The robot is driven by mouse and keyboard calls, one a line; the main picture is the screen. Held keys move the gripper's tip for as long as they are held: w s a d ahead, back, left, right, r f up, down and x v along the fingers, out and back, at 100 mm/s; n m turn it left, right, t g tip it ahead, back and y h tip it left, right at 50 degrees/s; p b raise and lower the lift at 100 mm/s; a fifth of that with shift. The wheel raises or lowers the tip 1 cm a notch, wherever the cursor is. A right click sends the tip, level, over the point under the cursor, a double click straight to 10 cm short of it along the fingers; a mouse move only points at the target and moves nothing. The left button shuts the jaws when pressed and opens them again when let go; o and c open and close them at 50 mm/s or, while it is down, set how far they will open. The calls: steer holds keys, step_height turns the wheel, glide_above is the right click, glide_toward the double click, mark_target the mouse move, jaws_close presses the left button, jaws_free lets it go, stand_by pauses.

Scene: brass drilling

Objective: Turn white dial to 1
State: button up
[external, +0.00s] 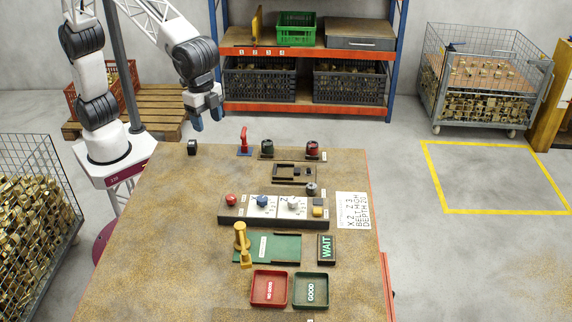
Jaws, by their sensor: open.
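The white dial (293,203) sits on the control panel (233,212) in the middle of the table, right of a blue dial (262,201). Its pointer setting is too small to read. My gripper (207,118) is above the table's far left edge, pointing down, with its blue fingers apart and nothing between them. It is well away from the white dial, up and to the left of it in the picture.
A red lever (243,141) stands behind. The table's left side is clear.

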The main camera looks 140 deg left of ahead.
steer(key=w+a+f, duration=0.3)
steer(key=w, duration=0.2)
steer(key=w+a+f, duration=0.3)
steer(key=w, duration=0.3)
steer(key=n+g, duration=0.1)
glide_above(291, 198)
step_height(291, 198, down, 9)
steer(key=shift+d+r, duration=0.1)
steer(key=shift+r, duration=0.1)
steer(key=shift+f, duration=0.2)
steer(key=shift+f, duration=3.75)
steer(key=c, duration=0.9)
steer(key=shift+c, duration=0.2)
